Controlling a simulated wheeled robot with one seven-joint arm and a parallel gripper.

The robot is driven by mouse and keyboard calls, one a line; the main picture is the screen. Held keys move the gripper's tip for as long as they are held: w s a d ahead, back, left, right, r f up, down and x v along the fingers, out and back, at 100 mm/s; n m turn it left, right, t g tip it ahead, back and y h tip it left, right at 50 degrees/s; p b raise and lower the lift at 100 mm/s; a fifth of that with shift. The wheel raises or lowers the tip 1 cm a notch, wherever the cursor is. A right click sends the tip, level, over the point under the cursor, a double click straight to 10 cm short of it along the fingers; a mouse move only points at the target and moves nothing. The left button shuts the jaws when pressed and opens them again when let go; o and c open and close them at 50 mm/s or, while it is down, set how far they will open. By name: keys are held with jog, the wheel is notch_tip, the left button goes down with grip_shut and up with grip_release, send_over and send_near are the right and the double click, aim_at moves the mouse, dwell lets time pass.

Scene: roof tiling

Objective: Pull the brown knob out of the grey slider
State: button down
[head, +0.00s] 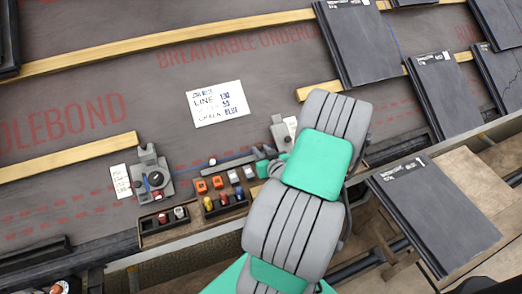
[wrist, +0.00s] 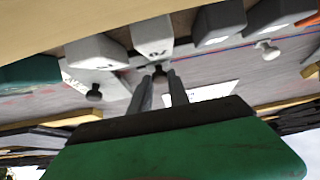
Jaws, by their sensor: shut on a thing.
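In the wrist view, the two fingers of my gripper (wrist: 160,84) are closed on a small dark brown knob (wrist: 159,71). The knob sits directly at the end of a pale grey block with dark marks, which looks like the grey slider (wrist: 153,38), and I see no clear gap between them. In the head view, my gripper (head: 266,160) is at the right end of the tool row, beside a grey bracket (head: 280,132). The knob is hidden there by my gripper and arm.
Other grey blocks (wrist: 95,52) flank the held knob, with a dark knob (wrist: 95,93) and a pale knob (wrist: 267,48) nearby. A tray (head: 190,226) holds orange and grey pieces. A grey device with a dial (head: 154,180) stands left. Slates (head: 440,210) lie right.

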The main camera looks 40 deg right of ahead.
jog(key=c, duration=1.2)
grip_release()
jog(key=shift+d, duration=0.1)
jog(key=shift+c, duration=0.2)
jog(key=v, duration=0.7)
jog(key=shift+d+p, duration=0.1)
jog(key=shift+p, duration=0.3)
jog(key=shift+s+a+r, duration=0.15)
jog(key=shift+s+a, duration=0.15)
jog(key=shift+s, duration=0.05)
jog(key=shift+r, duration=0.1)
notch_tip(320, 180, up, 10)
jog(key=s+p, duration=0.2)
jog(key=p, duration=0.6)
jog(key=shift+a, duration=0.4)
